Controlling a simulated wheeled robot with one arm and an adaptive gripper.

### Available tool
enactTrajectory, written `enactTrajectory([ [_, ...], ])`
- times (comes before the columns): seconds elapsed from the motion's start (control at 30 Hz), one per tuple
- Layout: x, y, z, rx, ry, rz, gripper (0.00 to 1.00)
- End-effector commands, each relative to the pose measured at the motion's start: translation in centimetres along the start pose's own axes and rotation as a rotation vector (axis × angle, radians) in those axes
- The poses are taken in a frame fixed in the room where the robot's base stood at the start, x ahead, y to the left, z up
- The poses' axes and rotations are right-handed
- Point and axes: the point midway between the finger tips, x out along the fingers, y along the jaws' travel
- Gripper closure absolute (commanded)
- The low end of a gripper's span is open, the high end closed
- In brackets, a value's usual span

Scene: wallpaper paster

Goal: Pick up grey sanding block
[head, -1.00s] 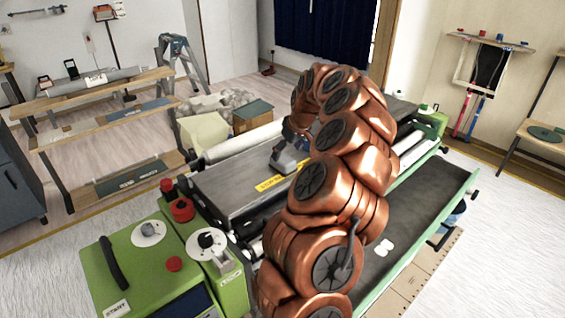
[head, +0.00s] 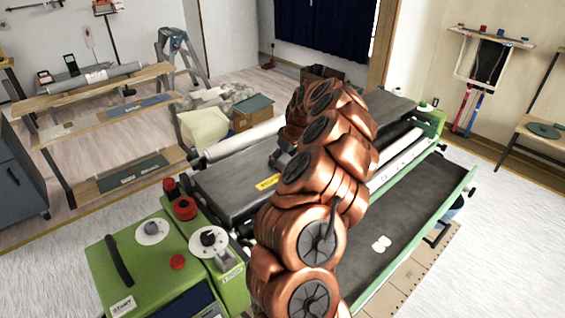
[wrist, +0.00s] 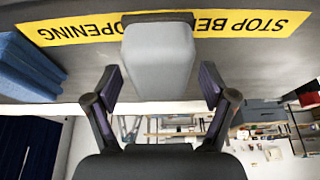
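The grey sanding block (wrist: 158,62) is a pale grey, rounded block in the wrist view. It lies over the yellow "STOP BEFORE OPENING" label (wrist: 70,30) on the dark top of the pasting machine. My gripper (wrist: 160,88) is open, with one finger on each side of the block's near end. Gaps show between the finger pads and the block. In the head view, my copper arm reaches over the machine top (head: 225,190) and hides most of my gripper and the block.
A blue stacked item (wrist: 28,70) lies left of the block in the wrist view. Red knobs (head: 184,208) and a green control box (head: 150,270) stand at the machine's near left end. A green-edged lower tray (head: 400,235) runs along its right side.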

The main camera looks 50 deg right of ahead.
Motion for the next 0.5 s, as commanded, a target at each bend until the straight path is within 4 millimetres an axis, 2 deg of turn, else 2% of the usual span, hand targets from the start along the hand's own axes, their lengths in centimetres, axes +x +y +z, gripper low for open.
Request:
enactTrajectory([
  [0.07,-0.01,0.01,0.01,0.000,0.000,0.000,0.29],
  [0.5,0.00,0.00,0.02,0.000,0.000,0.000,0.75],
])
